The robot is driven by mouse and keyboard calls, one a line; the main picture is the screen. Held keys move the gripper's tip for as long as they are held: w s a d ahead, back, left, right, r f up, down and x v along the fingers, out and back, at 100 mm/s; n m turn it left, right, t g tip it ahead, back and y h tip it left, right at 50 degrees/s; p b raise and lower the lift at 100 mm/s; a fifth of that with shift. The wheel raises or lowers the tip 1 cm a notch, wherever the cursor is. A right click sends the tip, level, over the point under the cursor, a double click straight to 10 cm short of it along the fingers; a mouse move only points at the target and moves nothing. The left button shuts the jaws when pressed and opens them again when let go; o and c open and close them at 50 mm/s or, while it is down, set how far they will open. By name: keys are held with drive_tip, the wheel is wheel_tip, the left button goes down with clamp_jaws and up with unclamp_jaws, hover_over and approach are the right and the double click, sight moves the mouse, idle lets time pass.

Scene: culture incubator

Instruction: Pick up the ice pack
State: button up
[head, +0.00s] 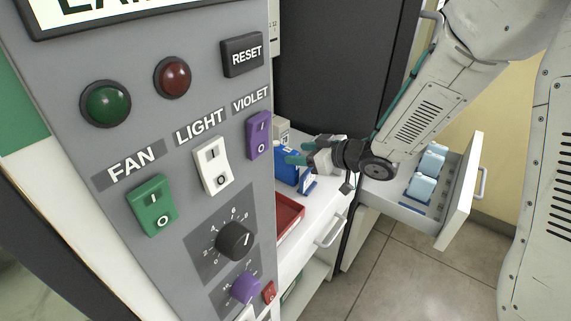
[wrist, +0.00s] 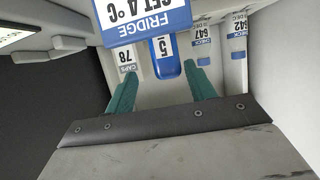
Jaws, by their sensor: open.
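A blue block with a white label reading 5 (wrist: 164,67) stands on the white counter and looks like the ice pack. In the head view the blue block (head: 287,168) is at the gripper's fingertips, partly hidden by them. My gripper (head: 299,152) is open, with its teal fingers pointing at the block. In the wrist view the gripper's fingers (wrist: 160,82) are spread, one on each side of the block's line, with nothing between them. I cannot tell whether they touch it.
A blue and white fridge sign (wrist: 130,18) stands close to the block. A red tray (head: 288,216) lies nearer on the counter. An open drawer (head: 455,205) holds pale blue packs (head: 424,182). A grey control panel (head: 130,50) fills the left.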

sight(284, 155)
drive_tip(key=x, duration=0.4)
drive_tip(key=s+x, duration=0.1)
drive_tip(key=shift+w+a+f, duration=0.2)
drive_tip(key=shift+w+a, duration=0.05)
drive_tip(key=shift+a, duration=0.35)
drive_tip(key=shift+c, duration=0.3)
clamp_jaws()
